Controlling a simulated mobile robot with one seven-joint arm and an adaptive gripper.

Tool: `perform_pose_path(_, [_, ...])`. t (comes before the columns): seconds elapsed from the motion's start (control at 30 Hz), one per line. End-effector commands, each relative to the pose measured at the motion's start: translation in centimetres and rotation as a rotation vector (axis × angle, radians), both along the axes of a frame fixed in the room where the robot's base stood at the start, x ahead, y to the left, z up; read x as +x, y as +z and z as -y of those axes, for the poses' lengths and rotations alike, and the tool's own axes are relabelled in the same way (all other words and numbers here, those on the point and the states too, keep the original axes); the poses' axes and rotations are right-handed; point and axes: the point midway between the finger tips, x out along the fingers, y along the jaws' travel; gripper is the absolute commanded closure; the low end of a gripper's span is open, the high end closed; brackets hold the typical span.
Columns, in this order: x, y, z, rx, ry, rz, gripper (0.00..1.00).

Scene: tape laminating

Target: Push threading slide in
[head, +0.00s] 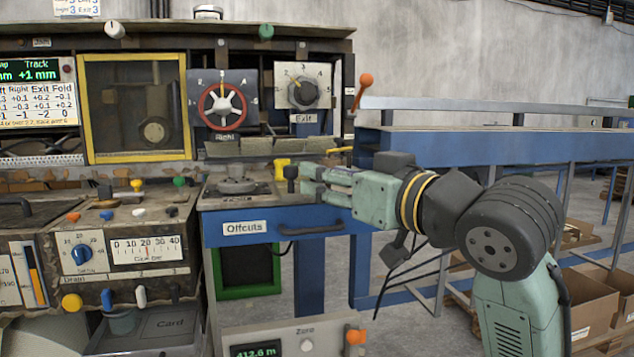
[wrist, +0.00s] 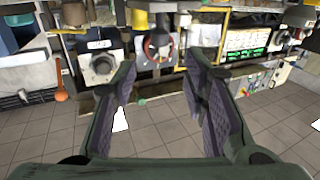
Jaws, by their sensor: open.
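No part is labelled as the threading slide, and I cannot tell for sure which part it is. A dark knob on a short stem (head: 291,173) stands at the right of the ledge above the Offcuts drawer (head: 265,240), with a yellow block (head: 281,168) just behind it. My gripper (head: 308,182) points left in the head view, its fingertips close to the right of the dark knob; I cannot tell whether they touch. In the wrist view my gripper (wrist: 163,78) is open, with nothing between its fingers.
A red handwheel (head: 222,106) and an Exit dial (head: 303,92) sit above the ledge. An orange-knobbed lever (head: 361,91) sticks out right of them. A blue rail frame (head: 480,146) runs behind my arm. Cardboard boxes (head: 600,300) stand at lower right.

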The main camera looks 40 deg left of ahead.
Motion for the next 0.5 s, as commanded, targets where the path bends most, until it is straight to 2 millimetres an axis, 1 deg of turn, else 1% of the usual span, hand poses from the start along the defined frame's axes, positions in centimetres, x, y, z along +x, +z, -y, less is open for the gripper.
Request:
perform_pose_path(0.07, [0.2, 0.0, -0.5, -0.009, 0.001, -0.006, 0.6])
perform_pose_path(0.17, [0.6, 0.0, -1.9, -0.008, 0.003, -0.007, 0.6])
perform_pose_path(0.4, [2.0, 0.2, -6.3, -0.006, 0.003, -0.005, 0.6])
perform_pose_path(0.5, [2.5, 0.1, -7.9, -0.006, 0.002, -0.004, 0.6])
